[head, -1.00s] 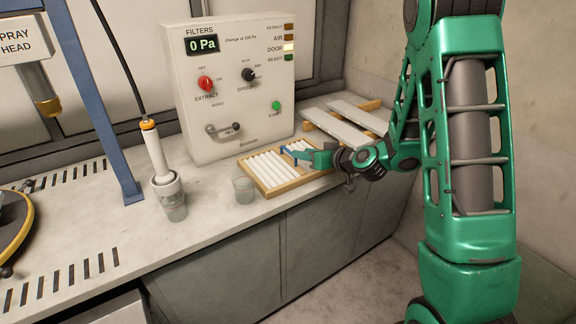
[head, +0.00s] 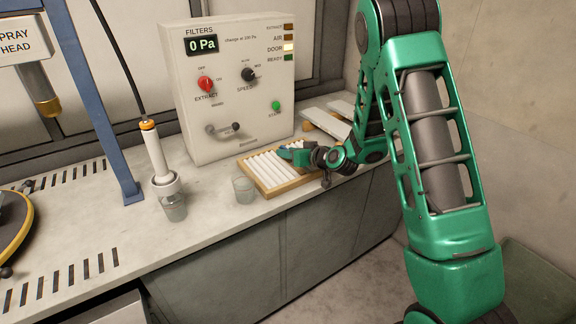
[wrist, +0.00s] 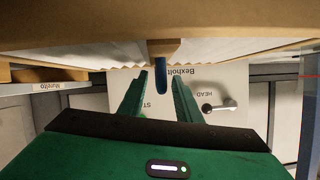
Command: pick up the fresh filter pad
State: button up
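The filter pad (head: 268,170) lies flat on the counter in front of the control box, white pleats in a pale wooden frame. In the wrist view its frame (wrist: 60,48) spans the top, with a blue handle (wrist: 161,82) standing out from its middle. My gripper (head: 290,154) is over the far right part of the pad and mostly hides the handle in the head view. In the wrist view my gripper (wrist: 160,98) is open, one green finger on each side of the handle, with gaps showing. I cannot tell whether either finger touches it.
The control box (head: 240,90) reading 0 Pa stands just behind the pad. A clear cup (head: 244,190) stands close to its left. A white nozzle (head: 156,155) over another cup is further left. Pale slabs with wooden pieces (head: 328,122) lie behind my gripper. The counter's front edge is close.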

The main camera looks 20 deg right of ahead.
grip_shut()
dwell(1.3)
